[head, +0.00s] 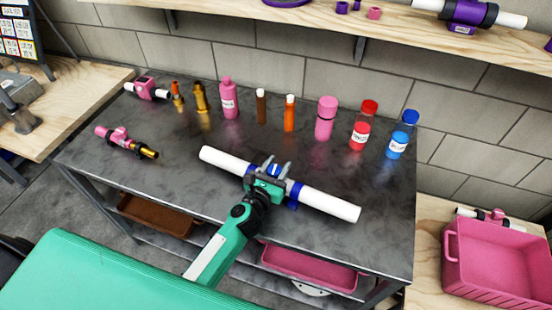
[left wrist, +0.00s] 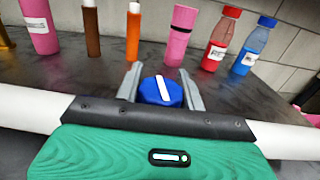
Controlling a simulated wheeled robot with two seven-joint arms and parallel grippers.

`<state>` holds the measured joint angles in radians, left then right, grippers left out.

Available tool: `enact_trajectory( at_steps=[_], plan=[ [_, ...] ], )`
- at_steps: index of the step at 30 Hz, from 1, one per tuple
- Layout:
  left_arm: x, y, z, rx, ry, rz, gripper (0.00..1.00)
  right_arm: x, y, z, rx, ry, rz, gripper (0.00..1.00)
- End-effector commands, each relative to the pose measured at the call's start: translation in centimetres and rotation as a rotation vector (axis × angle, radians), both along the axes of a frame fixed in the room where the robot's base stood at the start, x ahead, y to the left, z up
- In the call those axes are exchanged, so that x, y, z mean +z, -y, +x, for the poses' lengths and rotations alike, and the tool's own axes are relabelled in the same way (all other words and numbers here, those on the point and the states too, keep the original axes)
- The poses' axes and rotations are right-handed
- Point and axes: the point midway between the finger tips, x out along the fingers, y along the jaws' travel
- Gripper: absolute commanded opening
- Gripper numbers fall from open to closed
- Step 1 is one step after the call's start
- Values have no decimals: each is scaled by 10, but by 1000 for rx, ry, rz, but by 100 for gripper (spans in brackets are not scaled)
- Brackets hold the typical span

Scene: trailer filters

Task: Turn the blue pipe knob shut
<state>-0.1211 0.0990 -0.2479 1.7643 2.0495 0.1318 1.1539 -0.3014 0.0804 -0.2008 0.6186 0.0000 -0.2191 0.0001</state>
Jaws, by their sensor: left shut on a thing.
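A white pipe (head: 330,203) with blue fittings lies on the dark metal table, slanting from upper left to lower right. At its middle is the blue knob (left wrist: 160,92), which has a white bar on top. In the left wrist view the bar points roughly across the pipe, tilted a little. The knob also shows in the head view (head: 273,170), partly hidden by the fingers. My left gripper (head: 278,169) is above the pipe's middle, its two fingers shut on the knob's sides. They also show in the left wrist view (left wrist: 161,88). My right gripper is not in view.
Several bottles stand behind the pipe, including a red one (head: 360,134), a blue one (head: 398,143) and a pink one (head: 325,118). A pink and brass pipe piece (head: 127,142) lies at the table's left. A pink crate (head: 497,265) stands at the right.

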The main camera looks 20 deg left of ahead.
Motion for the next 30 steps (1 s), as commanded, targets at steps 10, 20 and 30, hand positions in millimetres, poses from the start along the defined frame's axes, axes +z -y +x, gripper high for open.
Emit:
enact_trajectory(
  at_steps=[10,20,30],
  plan=[
    [1,3,0,-181,0,2,16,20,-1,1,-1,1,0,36],
    [0,4,-1,-229,2,-2,16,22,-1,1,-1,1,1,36],
    [0,4,-1,-228,2,-2,51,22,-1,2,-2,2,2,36]
  ],
)
